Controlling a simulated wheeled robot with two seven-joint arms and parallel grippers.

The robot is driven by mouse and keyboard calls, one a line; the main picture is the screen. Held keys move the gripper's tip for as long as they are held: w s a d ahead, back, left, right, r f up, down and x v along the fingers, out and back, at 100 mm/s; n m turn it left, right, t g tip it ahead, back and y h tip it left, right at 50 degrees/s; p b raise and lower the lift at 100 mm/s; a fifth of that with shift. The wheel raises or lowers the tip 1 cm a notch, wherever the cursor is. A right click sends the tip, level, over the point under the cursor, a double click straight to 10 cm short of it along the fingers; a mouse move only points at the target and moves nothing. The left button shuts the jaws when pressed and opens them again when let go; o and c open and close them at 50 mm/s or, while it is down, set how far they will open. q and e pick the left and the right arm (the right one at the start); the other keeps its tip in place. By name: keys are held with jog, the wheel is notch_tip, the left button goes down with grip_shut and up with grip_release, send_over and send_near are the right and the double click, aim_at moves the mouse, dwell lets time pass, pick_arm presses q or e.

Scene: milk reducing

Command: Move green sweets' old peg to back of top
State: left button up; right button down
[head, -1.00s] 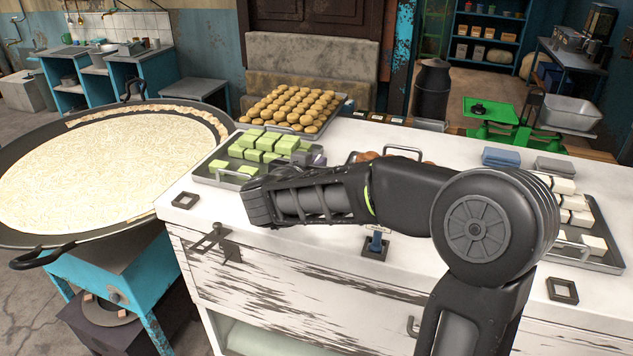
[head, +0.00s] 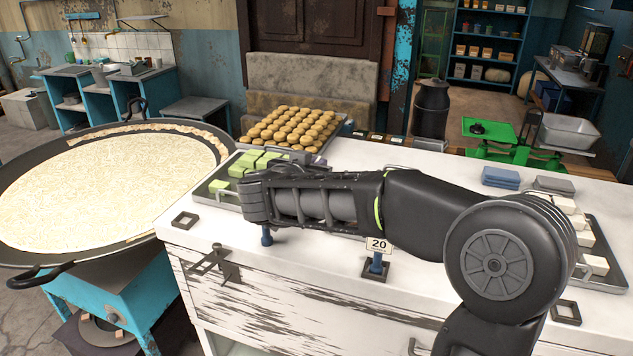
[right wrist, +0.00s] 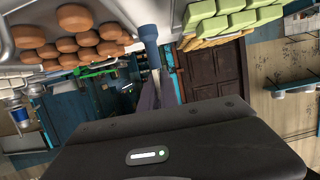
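A blue peg (head: 267,236) hangs under the end of my right gripper (head: 255,203), clear of any holder, above the white counter just in front of the green sweets. The green sweets (head: 255,160) lie on a tray (head: 203,190), partly hidden by my gripper. The square holder (head: 185,220) at the counter's left front corner is empty. My left gripper is out of view.
The right front holder (head: 565,312) is empty. Golden sweets (head: 290,128) fill a tray behind. A large pan (head: 100,195) stands left. Blue and grey stacks (head: 502,178) lie at the back right.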

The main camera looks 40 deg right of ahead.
notch_tip(320, 180, up, 5)
jog(key=shift+r, duration=0.2)
dwell(0.8)
